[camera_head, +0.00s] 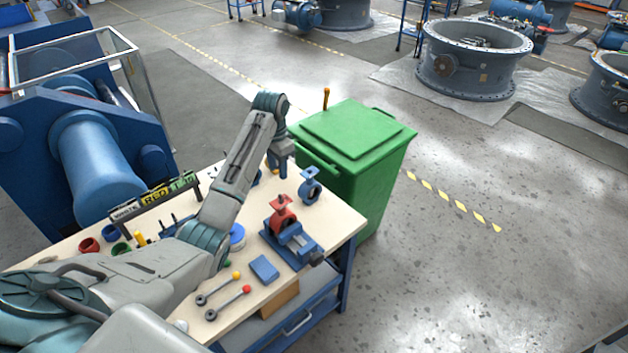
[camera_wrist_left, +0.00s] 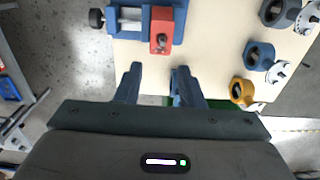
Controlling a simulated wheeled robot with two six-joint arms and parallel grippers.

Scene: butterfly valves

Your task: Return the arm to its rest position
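My left arm (camera_head: 240,165) reaches in from the left over the workbench. Its left gripper (camera_head: 281,160) points down at the bench's far side, beside the green bin. In the left wrist view the left gripper (camera_wrist_left: 156,72) has its two fingers apart, with nothing between them. A red valve body (camera_head: 283,215) sits in a blue vise (camera_head: 292,243) on the bench. The red part (camera_wrist_left: 162,32) and the vise (camera_wrist_left: 130,22) also show in the left wrist view, ahead of the fingertips and apart from them. My right gripper is not in view.
A green lidded bin (camera_head: 355,160) stands against the bench (camera_head: 338,222). A blue valve (camera_head: 310,188), a blue block (camera_head: 264,269) and two levers (camera_head: 226,303) lie near the vise. A sign rack (camera_head: 155,197) is at left. Open floor (camera_head: 470,270) lies at right.

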